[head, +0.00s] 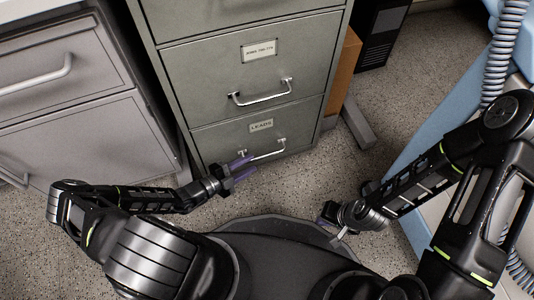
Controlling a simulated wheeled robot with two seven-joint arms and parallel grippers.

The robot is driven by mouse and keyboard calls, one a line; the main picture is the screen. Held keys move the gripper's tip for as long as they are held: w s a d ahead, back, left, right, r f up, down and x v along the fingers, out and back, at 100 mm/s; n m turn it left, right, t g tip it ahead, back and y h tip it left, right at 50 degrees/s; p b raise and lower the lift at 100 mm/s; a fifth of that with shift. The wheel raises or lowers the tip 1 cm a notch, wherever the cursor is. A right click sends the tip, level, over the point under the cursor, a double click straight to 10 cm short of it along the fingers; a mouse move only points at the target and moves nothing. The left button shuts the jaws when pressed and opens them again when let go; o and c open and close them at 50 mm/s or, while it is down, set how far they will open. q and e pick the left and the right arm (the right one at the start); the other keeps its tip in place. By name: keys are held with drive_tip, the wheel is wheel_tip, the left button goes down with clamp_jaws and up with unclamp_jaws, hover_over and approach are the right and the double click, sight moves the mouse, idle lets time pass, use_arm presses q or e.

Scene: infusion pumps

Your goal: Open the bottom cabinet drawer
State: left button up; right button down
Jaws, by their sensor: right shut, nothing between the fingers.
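The grey filing cabinet (180,70) stands at the top middle of the head view. Its bottom drawer (225,135) looks shut, flush with the cabinet front, and has a small label and a silver bar handle (268,155). My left gripper (252,164) is in front of this drawer, by the left end of the handle. Its two purple fingers are apart with nothing seen between them. Whether a finger touches the handle I cannot tell. My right gripper (322,221) is low, right of the middle, away from the drawer, shut and empty.
The drawer above (235,75) also looks shut. A grey drawer unit (70,130) stands at the left. A brown box (342,70) and a dark case (380,35) are right of the cabinet. Blue equipment with a coiled hose (500,60) is at the right. Speckled floor (300,185) is free before the cabinet.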

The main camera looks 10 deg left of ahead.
sight(265, 156)
use_arm(q)
drive_tip(key=shift+w+d, duration=0.1)
drive_tip(key=b+x, duration=0.2)
drive_tip(key=x, duration=0.4)
drive_tip(key=shift+w+d+f, duration=0.1)
drive_tip(key=shift+d+f, duration=0.05)
drive_tip(key=shift+f, duration=0.05)
drive_tip(key=shift+w+d+b, duration=0.3)
drive_tip(key=shift+w+d, duration=0.05)
drive_tip(key=shift+w, duration=0.1)
clamp_jaws()
idle(1.0)
